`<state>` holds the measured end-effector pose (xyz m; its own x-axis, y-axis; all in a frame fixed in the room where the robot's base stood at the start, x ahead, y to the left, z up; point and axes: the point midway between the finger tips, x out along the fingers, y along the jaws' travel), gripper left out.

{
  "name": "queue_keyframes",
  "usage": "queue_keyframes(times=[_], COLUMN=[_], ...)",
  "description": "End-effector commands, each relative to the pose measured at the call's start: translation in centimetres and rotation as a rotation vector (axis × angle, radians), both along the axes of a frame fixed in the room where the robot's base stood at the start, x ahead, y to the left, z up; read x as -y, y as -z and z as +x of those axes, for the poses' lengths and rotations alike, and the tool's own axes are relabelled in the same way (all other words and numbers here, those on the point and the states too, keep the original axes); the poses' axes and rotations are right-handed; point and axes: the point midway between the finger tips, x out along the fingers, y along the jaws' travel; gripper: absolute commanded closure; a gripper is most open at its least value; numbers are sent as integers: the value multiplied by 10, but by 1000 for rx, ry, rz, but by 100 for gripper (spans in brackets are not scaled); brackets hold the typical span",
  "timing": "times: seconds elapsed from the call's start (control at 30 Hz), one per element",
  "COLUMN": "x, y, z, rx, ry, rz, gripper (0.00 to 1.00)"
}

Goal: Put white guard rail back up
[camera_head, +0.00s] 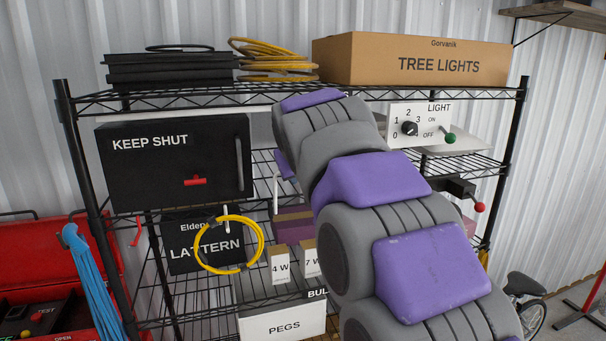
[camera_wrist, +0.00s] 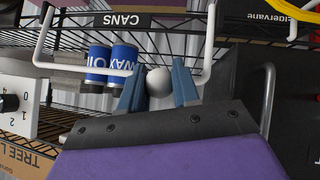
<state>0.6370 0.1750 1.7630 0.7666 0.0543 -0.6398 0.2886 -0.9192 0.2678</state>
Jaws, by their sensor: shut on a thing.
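The white guard rail (camera_wrist: 36,50) is a U-shaped bar in the wrist view, in front of the blue cans (camera_wrist: 110,62) on a wire shelf. A white round knob (camera_wrist: 158,83) sits at the middle of its bar. My gripper (camera_wrist: 158,70) has one blue finger on each side of the knob and is shut on it. In the head view my purple and grey arm covers most of the rail. Only a white upright piece (camera_head: 275,194) shows left of my arm, which looks like the rail's end.
A black KEEP SHUT box (camera_head: 165,165) stands left of my arm. A LIGHT panel (camera_head: 418,126) and a red-tipped lever (camera_head: 462,190) are on the right. A yellow cable loop (camera_head: 203,257) hangs at lower left. Small boxes (camera_head: 281,265) stand below.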

Motion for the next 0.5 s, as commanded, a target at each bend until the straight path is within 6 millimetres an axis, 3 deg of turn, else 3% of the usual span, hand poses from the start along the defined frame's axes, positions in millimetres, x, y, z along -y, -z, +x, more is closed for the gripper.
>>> queue_keyframes(times=[0.5], x=[-2], y=[-2], z=[4], rx=[-108], ry=[0], rz=[-38], gripper=[100])
